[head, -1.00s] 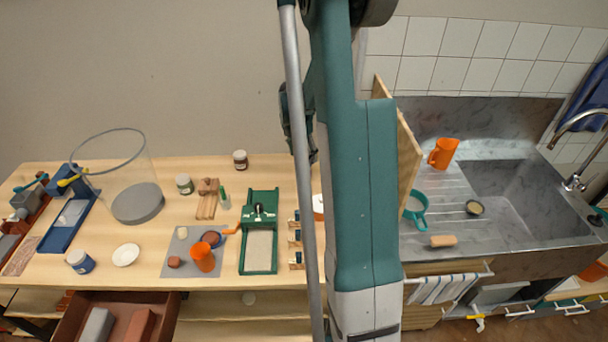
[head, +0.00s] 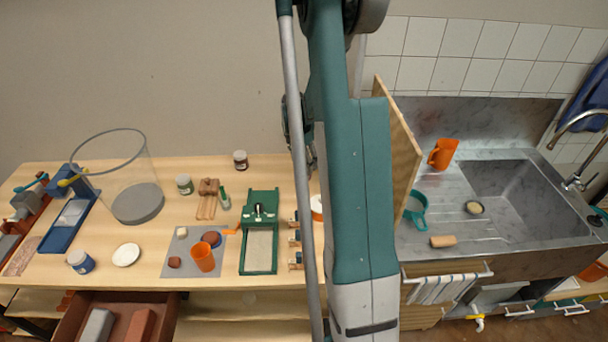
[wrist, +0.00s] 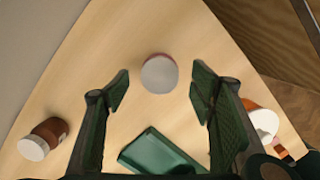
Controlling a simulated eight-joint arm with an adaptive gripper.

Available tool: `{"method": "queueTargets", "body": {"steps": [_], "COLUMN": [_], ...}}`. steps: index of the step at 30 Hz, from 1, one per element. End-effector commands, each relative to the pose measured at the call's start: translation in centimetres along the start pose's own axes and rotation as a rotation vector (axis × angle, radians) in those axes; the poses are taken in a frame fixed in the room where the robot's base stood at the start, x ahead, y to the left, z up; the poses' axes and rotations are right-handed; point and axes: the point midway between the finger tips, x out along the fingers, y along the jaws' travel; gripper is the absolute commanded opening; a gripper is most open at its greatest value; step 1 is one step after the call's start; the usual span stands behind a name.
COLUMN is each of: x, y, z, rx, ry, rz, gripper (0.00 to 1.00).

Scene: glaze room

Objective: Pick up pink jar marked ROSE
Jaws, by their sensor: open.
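A round jar (wrist: 160,73) with a pale grey-white lid and a thin pinkish rim stands upright on the wooden table in the wrist view, seen from above. It appears to be the pink jar, but no ROSE marking shows. It is hidden behind my arm in the head view. My gripper (wrist: 160,90) is open, with its fingertips on the left and right of the jar in the picture. There is a gap on each side, and nothing is held. I cannot tell how far above the jar the fingertips are.
A brown jar with a white lid (wrist: 46,137) lies lower left in the wrist view; the green press (head: 259,245) shows at bottom centre. An orange container with a white top (wrist: 262,122) is near the right finger. A wooden panel (head: 402,150) divides table and sink (head: 505,195).

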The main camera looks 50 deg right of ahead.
Motion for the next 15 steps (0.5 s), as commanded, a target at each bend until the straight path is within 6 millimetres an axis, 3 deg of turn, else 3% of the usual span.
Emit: {"method": "queueTargets", "body": {"steps": [6,15], "x": [2.1,3.1], "y": [0.0,0.0], "z": [0.1,0.1], "rx": [0.0,0.0], "ry": [0.0,0.0], "rz": [0.0,0.0], "gripper": [0.55,0.55]}}
